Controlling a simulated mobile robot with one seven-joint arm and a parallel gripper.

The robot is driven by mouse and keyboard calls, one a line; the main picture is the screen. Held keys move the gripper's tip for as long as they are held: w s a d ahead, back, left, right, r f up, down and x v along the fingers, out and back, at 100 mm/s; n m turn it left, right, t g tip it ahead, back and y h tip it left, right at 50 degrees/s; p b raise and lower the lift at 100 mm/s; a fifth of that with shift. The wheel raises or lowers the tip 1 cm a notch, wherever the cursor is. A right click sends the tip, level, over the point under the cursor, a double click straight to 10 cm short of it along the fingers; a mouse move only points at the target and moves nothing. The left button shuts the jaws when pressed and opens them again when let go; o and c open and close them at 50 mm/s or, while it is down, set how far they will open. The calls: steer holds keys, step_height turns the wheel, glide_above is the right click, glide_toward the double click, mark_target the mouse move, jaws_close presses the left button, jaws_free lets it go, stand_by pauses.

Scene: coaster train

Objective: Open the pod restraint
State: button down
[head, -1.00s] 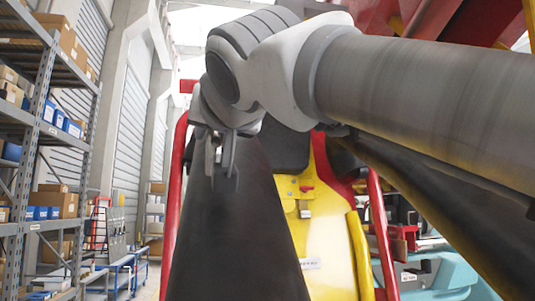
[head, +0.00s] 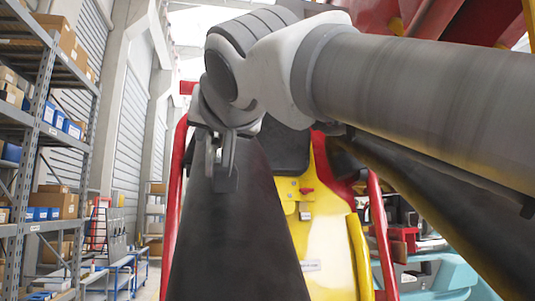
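The pod restraint shows as long black padded bars. One padded bar (head: 235,240) rises through the middle, and another (head: 430,215) slants down at the lower right. Behind them is the yellow seat shell (head: 330,235) with a small yellow latch plate and red knob (head: 306,190). My gripper (head: 226,185) hangs from my grey and white arm in front of the top of the middle bar. Its fingers are seen edge-on and look close to the bar. I cannot tell whether they touch it or how far apart they are.
Red frame tubes (head: 174,200) flank the seat. Red and yellow beams (head: 440,25) hang above at the right. A grey shelf rack (head: 40,150) with boxes stands at the left, with blue carts (head: 125,275) farther back. A teal body (head: 440,275) lies at the lower right.

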steer(key=shift+g+h, duration=0.5)
steer(key=shift+h, duration=0.1)
steer(key=shift+w+d+r+p, duration=0.1)
steer(key=shift+w+r+p, duration=0.1)
steer(key=shift+r+p, duration=0.55)
steer(key=shift+w+r+p, duration=0.15)
steer(key=shift+r+p, duration=0.45)
steer(key=shift+p, duration=0.2)
steer(key=shift+w+d+r+p, duration=0.1)
steer(key=shift+w+r+p, duration=0.1)
steer(key=shift+r+p, duration=0.55)
steer(key=shift+a+f, duration=0.1)
steer(key=shift+f, duration=0.05)
steer(key=c, duration=0.7)
jaws_free()
steer(key=shift+s+d+f+b, duration=0.1)
steer(key=shift+s+d+b, duration=0.2)
steer(key=shift+s+b, duration=0.25)
steer(key=shift+y, duration=0.3)
steer(key=b+v, duration=0.1)
steer(key=v, duration=1)
steer(key=r+b+v, duration=0.1)
steer(key=v, duration=0.5)
steer(key=shift+s+a+b, duration=0.15)
steer(key=shift+a+b, duration=0.15)
steer(key=shift+a, duration=0.05)
steer(key=shift+c, duration=0.3)
